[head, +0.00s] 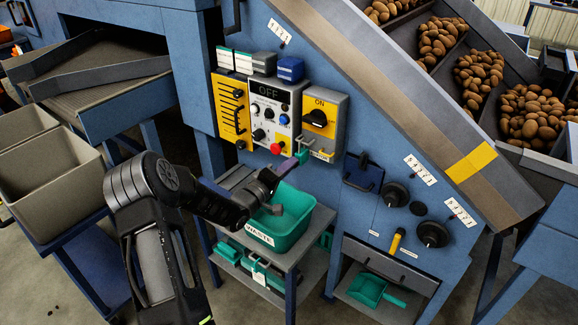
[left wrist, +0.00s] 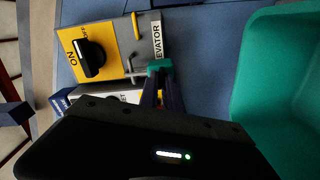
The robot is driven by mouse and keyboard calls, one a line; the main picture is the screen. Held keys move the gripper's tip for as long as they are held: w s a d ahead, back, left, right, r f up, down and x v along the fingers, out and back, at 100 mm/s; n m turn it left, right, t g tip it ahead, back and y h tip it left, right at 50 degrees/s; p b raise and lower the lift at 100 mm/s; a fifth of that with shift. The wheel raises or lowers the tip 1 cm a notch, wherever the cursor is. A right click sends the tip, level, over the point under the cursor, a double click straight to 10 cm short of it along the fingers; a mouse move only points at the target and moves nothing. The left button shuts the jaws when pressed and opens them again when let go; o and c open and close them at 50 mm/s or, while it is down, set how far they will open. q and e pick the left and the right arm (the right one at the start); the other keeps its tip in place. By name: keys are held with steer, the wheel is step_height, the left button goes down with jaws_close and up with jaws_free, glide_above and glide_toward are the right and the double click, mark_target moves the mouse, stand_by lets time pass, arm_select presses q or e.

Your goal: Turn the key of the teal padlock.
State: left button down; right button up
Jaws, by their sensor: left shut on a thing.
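The teal padlock (head: 302,157) is at the lower edge of the yellow ON/OFF switch box. It also shows in the left wrist view (left wrist: 160,66), beside a grey metal hook and the ELEVATOR label. My left gripper (head: 292,164) reaches up to it from the lower left. In the left wrist view, its two dark fingers (left wrist: 160,84) are close together, with their tips at the padlock's near end. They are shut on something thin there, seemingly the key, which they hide. How far the key is turned cannot be seen. My right gripper is not in view.
The switch box (head: 324,118) has a black knob. A control panel (head: 268,112) with a red button is left of it. A green WASTE bin (head: 292,226) stands on a small table below my left gripper. Handwheels (head: 432,233) are to the right.

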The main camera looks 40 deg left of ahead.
arm_select(q)
steer(key=shift+n, duration=1.9)
steer(key=shift+f, duration=0.1)
steer(key=c, duration=1.5)
jaws_free()
steer(key=shift+c, duration=0.2)
steer(key=s, duration=0.7)
steer(key=shift+s, duration=0.4)
steer(key=shift+d, duration=0.1)
